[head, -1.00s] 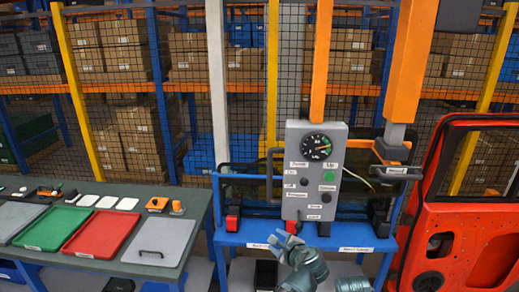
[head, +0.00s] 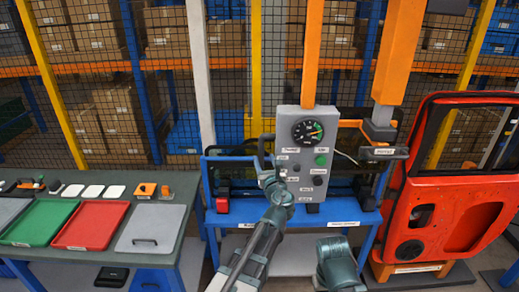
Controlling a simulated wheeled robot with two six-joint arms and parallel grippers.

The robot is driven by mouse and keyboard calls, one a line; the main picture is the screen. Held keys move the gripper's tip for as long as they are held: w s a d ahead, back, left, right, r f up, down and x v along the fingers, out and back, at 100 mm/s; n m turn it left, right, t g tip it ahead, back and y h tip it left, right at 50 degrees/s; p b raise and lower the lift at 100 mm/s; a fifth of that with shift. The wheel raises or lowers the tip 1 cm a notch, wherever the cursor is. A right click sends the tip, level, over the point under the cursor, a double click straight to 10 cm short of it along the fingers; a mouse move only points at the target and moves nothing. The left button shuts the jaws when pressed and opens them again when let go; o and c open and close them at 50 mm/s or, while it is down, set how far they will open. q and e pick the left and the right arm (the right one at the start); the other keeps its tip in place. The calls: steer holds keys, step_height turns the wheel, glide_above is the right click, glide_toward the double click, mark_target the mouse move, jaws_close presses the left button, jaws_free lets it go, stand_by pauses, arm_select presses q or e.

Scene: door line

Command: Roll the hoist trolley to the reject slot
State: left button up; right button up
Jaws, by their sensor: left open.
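A grey control box (head: 298,168) with a round gauge, buttons and labels hangs on an orange post (head: 312,50); I take it as part of the hoist trolley. A dark bar handle (head: 262,148) stands out at its left side. My left gripper (head: 268,178) is open, just below this handle and close to the box's left edge; I cannot tell whether it touches. A second, thicker orange post (head: 399,50) ends in a grey and black head with a labelled handle (head: 384,152) at the right. The reject slot is not identifiable; the labels are too small to read.
A blue stand (head: 240,215) is behind and below the box. A red car door (head: 440,232) stands at the right. A bench with a green tray (head: 40,222), a red tray (head: 90,226) and a grey lidded panel (head: 150,228) is at the left. Mesh fencing and shelves close the back.

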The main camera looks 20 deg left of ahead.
mark_target(260, 148)
arm_select(q)
steer(key=x, duration=0.8)
steer(key=shift+w+a, duration=0.1)
steer(key=shift+c, duration=0.2)
jaws_close()
stand_by(1.1)
